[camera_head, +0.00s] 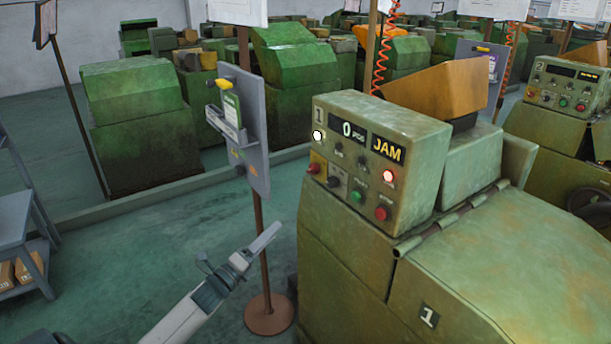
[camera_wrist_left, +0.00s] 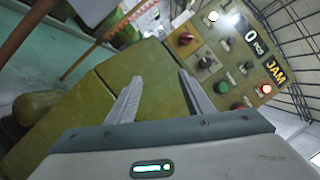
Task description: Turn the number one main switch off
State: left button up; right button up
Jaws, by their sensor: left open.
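The green number one machine (camera_head: 330,235) carries a control panel (camera_head: 372,150) on its raised box. The panel has a red knob on a yellow plate (camera_head: 314,168), a black knob on a grey plate (camera_head: 334,182), a green button (camera_head: 356,196) and a red button (camera_head: 382,213). The labels are too small to read, so I cannot tell which is the main switch. The wrist view shows the red knob (camera_wrist_left: 186,38) and a black knob (camera_wrist_left: 206,63) beyond the fingers. My left gripper (camera_head: 268,236) is open, empty and apart from the panel, at its lower left. My right gripper is not in view.
A display (camera_head: 388,149) reads JAM; a white lamp (camera_head: 317,136) and a red lamp (camera_head: 388,176) glow. A grey board (camera_head: 245,125) on a brown post stands behind my left gripper, its round base (camera_head: 269,315) on the floor. A shelf (camera_head: 15,215) stands far left. Floor between is clear.

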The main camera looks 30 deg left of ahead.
aim_at(308, 170)
pick_arm(q)
notch_tip(308, 170, up, 8)
jog(key=m+t, duration=0.1)
jog(key=m, duration=0.2)
jog(key=shift+w+a+f+h, duration=0.2)
jog(key=shift+a+f+h, duration=0.05)
jog(key=shift+a+h, duration=0.15)
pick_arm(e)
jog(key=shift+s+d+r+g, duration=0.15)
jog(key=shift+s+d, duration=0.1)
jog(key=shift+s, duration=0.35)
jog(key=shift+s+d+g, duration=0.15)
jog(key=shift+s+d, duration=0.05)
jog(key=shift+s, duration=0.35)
pick_arm(q)
jog(key=p+x, duration=0.5)
jog(key=x, duration=1)
jog(key=shift+w+r+p, duration=0.15)
jog(key=shift+w+p, duration=0.15)
jog(key=shift+w, duration=0.05)
jog(key=shift+x, duration=0.8)
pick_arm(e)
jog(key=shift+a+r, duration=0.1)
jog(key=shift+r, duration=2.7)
pick_arm(q)
jog(key=c, duration=1)
jog(key=shift+c, duration=0.2)
